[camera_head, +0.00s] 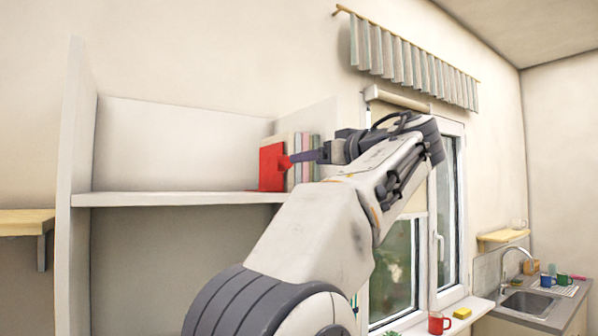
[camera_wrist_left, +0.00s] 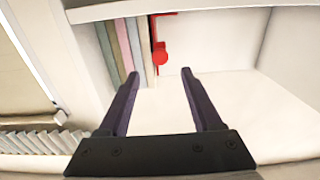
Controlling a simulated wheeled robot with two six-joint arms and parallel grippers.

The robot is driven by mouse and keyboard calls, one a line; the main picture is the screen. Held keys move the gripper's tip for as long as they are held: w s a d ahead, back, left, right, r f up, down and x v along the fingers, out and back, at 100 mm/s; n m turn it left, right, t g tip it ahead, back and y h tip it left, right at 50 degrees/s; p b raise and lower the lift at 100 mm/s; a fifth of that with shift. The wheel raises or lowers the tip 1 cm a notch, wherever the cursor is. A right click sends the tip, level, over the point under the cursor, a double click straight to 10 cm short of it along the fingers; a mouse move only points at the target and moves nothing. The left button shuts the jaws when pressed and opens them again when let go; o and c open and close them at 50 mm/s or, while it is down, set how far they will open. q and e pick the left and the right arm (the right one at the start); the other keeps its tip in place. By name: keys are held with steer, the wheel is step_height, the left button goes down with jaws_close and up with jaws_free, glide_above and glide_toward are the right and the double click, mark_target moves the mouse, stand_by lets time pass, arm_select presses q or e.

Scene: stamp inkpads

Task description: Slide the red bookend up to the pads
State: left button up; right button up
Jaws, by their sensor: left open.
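The red bookend (camera_head: 270,167) stands upright on the white shelf (camera_head: 170,199), at the left end of a row of upright pads (camera_head: 304,146). My left gripper (camera_head: 292,158) is open in front of the bookend. In the left wrist view its fingertips (camera_wrist_left: 159,73) lie either side of the knob's line, with the knob just beyond them. My right gripper is not in view.
The shelf is bare to the left of the bookend, up to a white side panel (camera_head: 75,150). A window (camera_head: 405,240) is right of the shelf.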

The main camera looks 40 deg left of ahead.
arm_select(q)
steer(key=shift+v, duration=1.45)
steer(key=w+d+f+m+t+h, duration=0.2)
steer(key=w+d+f+m+h, duration=0.15)
steer(key=f, duration=0.35)
steer(key=w+d+f+m+t+h, duration=0.1)
steer(key=w+d+f+m+h, duration=0.15)
steer(key=d+f+m, duration=0.3)
steer(key=s+d+f+m+g+h, duration=0.1)
steer(key=s+d+f+m+h, duration=0.15)
steer(key=d+f, duration=0.4)
steer(key=s+d+f+m+h, duration=0.1)
steer(key=d+f+m+h, duration=0.2)
steer(key=f, duration=0.7)
steer(key=s+d+f+m+g+h, duration=0.2)
steer(key=s+d+f, duration=0.1)
steer(key=s+f, duration=0.5)
steer(key=s+d+f+m+g+h, duration=0.2)
steer(key=s+d+f+m+g, duration=0.1)
steer(key=s+f, duration=0.6)
steer(key=s+d+f+m+g+h, duration=0.2)
steer(key=s+d+f, duration=0.2)
steer(key=s+f, duration=0.4)
steer(key=shift+s+d+f+g+h, duration=0.25)
steer(key=shift+s+g+h, duration=0.1)
steer(key=shift+s, duration=0.6)
